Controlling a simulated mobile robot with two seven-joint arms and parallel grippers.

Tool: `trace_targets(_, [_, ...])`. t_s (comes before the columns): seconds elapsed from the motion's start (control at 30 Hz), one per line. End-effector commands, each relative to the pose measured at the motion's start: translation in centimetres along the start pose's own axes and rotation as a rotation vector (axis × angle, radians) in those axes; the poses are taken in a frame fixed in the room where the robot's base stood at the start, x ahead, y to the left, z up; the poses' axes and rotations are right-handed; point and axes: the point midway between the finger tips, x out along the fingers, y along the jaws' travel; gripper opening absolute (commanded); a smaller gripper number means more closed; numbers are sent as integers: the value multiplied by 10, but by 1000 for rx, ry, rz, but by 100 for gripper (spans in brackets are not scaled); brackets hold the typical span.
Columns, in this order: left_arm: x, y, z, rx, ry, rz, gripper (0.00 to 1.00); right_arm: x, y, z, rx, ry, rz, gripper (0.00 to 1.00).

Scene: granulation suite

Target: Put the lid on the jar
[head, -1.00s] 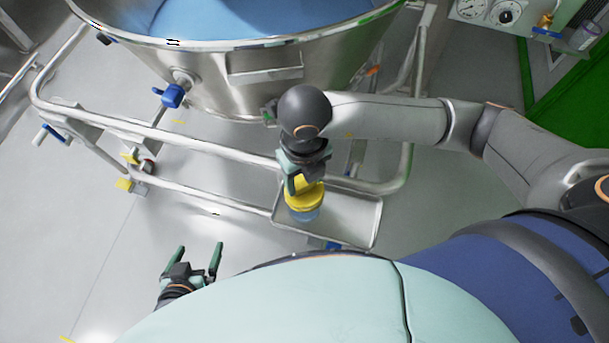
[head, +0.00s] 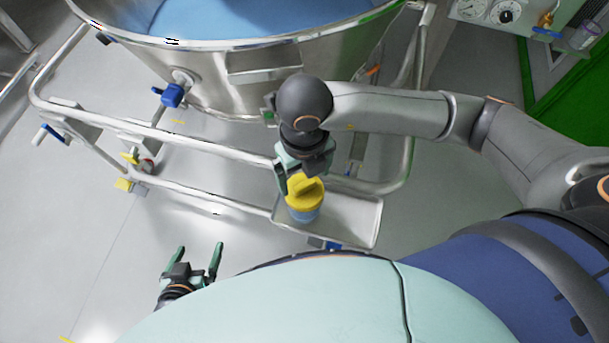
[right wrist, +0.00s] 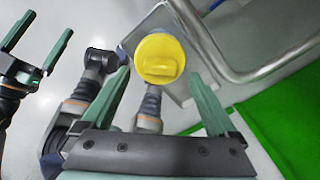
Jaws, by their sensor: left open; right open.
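The yellow lid (head: 305,192) sits on top of the bluish jar (head: 305,214), which stands on the left part of a metal tray. In the right wrist view the lid (right wrist: 160,59) is seen from above, with its raised grip bar, and covers most of the jar. Whether it is fully seated I cannot tell. My right gripper (head: 297,188) is open just above and behind the lid; in the right wrist view its fingers (right wrist: 158,95) are spread, with the lid beyond their tips. My left gripper (head: 198,256) is open and empty, low at the left.
The metal tray (head: 352,222) has bare room right of the jar. A tubular rail (head: 225,153) runs behind it, around a large steel vessel (head: 235,85) with a blue valve handle (head: 172,95). Open floor lies to the left.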

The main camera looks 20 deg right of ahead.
Motion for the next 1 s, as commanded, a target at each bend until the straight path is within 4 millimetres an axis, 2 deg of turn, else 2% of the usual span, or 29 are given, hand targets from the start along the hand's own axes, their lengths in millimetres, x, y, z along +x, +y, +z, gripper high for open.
trace_targets(0.2, [-2,0,-2,0,0,0,100,-51,1,2,-2,-8,2,94])
trace_targets(0.4, [-4,0,-4,0,0,0,100,-90,0,1,-1,-7,-1,94])
trace_targets(0.6, [-6,0,-6,0,0,0,100,-104,0,0,0,-3,-1,94])
trace_targets(1.0, [-6,0,-6,0,0,0,100,-105,0,0,0,-1,0,94])
